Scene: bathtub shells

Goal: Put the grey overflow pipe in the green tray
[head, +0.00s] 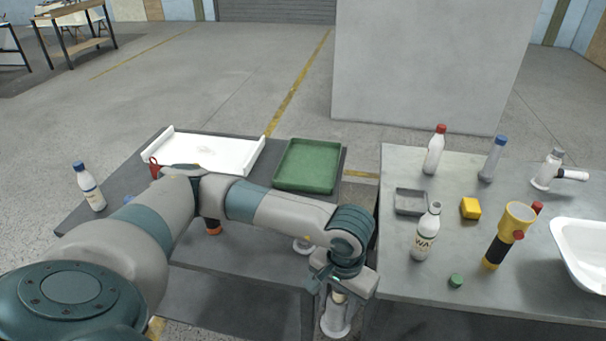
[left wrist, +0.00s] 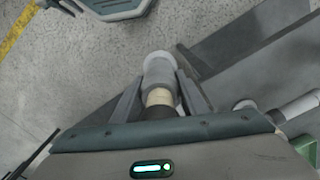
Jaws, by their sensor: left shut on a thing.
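The green tray (head: 310,162) lies empty on the dark table at the left, near its far right corner. My left gripper (head: 340,288) is shut on a pale grey pipe piece (head: 335,320), apparently the grey overflow pipe. The pipe hangs below the fingers, roughly upright, near the gap between the two tables and to the near side of the tray. In the left wrist view the pipe (left wrist: 160,70) sits between the fingers (left wrist: 160,88), with a beige band and a dark end toward the palm. My right gripper is not in view.
A white tray (head: 205,151) lies left of the green tray. A blue-capped bottle (head: 90,188) stands at the left. The right table holds a grey tray (head: 411,201), an uncapped bottle (head: 427,233), a yellow block (head: 470,208), a flashlight (head: 505,238) and a white basin (head: 583,250).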

